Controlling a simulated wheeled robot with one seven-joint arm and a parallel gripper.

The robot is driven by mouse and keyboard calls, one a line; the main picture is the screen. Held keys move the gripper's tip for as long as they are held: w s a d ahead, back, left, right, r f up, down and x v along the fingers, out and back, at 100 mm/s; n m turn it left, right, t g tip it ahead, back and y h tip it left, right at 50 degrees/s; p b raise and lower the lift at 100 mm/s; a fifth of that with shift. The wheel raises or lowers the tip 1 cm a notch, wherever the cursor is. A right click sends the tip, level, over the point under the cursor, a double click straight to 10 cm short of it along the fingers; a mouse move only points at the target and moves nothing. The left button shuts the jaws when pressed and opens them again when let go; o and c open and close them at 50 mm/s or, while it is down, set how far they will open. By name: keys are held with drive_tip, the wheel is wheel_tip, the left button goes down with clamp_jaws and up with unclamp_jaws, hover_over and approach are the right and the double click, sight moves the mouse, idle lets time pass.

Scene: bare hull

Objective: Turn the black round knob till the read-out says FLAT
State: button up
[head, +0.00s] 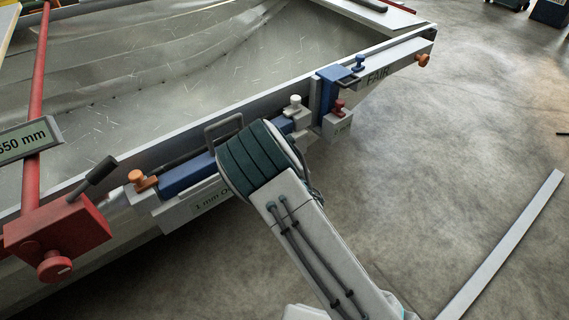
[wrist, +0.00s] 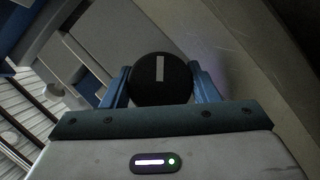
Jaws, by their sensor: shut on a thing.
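In the wrist view the black round knob (wrist: 160,92) sits between the blue fingers of my gripper (wrist: 162,85), which is shut on its sides. A white line on the knob's face points up in that picture. In the head view my forearm and wrist cover the knob and the gripper. A read-out plate (head: 208,203) on the long rail fitting begins "1 mm O"; my arm hides the rest of its text.
The fitting runs along the edge of a metal hull (head: 180,60). A red clamp (head: 58,232) with a lever and knob stands at left, by a "650 mm" plate (head: 27,140). A blue clamp (head: 330,90) and a beam marked FAIR (head: 398,72) are at right. The floor at right is mostly clear.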

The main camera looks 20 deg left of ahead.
drive_tip(key=m+g+p, duration=0.1)
drive_tip(key=m+g, duration=0.1)
drive_tip(key=m, duration=0.1)
drive_tip(key=shift+w+d+r+y, duration=0.1)
drive_tip(key=shift+r+y, duration=0.05)
drive_tip(key=shift+y, duration=0.25)
drive_tip(key=shift+m+g+y+p, duration=0.5)
drive_tip(key=shift+m+g, duration=0.4)
drive_tip(key=shift+m, duration=0.1)
drive_tip(key=o, duration=1)
drive_tip(key=shift+c, duration=0.2)
drive_tip(key=p+v, duration=0.3)
drive_tip(key=v, duration=1)
drive_tip(key=shift+s+d+r, duration=0.15)
drive_tip(key=shift+s+d, duration=0.1)
